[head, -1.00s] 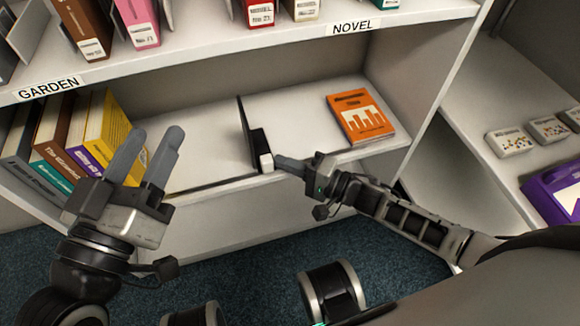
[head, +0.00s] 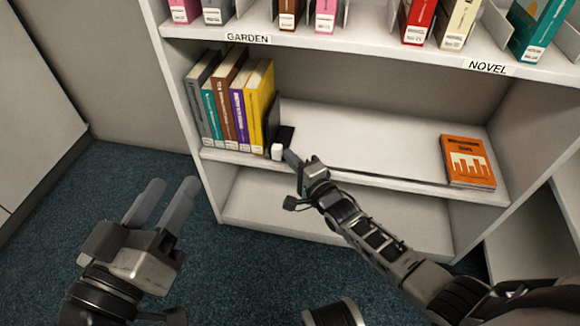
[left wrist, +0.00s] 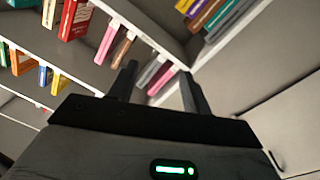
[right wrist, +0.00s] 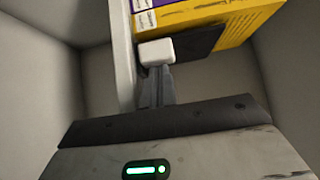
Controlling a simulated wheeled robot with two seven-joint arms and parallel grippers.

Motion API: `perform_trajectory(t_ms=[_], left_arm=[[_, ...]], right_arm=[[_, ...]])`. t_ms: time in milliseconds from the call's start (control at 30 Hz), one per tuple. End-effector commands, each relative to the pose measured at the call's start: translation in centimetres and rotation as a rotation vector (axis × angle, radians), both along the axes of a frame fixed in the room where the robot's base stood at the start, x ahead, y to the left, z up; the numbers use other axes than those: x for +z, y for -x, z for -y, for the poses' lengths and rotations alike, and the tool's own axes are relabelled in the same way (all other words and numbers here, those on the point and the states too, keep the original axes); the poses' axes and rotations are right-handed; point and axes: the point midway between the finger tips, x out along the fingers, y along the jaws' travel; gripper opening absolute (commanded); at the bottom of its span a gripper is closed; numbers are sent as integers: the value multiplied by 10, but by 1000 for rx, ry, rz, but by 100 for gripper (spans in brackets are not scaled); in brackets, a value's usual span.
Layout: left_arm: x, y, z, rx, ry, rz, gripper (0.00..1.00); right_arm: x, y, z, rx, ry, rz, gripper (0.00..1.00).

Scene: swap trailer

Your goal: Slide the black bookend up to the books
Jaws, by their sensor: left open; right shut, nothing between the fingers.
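The black bookend (head: 286,136) stands on the lower shelf board, right beside the yellow book (head: 261,92) at the right end of the row of books (head: 222,105). A small white block (head: 277,151) sits at its front edge. My right gripper (head: 292,158) is shut and empty, its fingertips at the white block. In the right wrist view the fingertips (right wrist: 158,75) are at the white block (right wrist: 156,52), with the dark bookend (right wrist: 200,42) close against the yellow book (right wrist: 225,22). My left gripper (head: 163,205) is open and empty, above the floor in front of the shelf.
The upper shelf (head: 350,50) carries several books. Blue carpet (head: 130,170) lies in front.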

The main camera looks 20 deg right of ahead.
Motion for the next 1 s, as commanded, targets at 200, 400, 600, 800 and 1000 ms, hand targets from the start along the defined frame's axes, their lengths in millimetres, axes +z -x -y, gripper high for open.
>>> perform_trajectory(t_ms=[200, 400, 600, 800, 1000], left_arm=[[1, 0, 0, 1, -1, 6, 49], [1, 0, 0, 0, -1, 7, 49], [2, 0, 0, -2, 0, 6, 49], [0, 4, 3, -23, 15, -55, 49], [-12, 11, 1, -6, -22, -158, 49]], right_arm=[[1, -4, 2, -13, 0, 1, 0], [1, -4, 0, -11, 0, 0, 0], [1, -3, 4, -10, 1, -1, 0], [1, 7, 30, -11, 7, -1, 0], [4, 49, 47, -10, 1, -5, 0]])
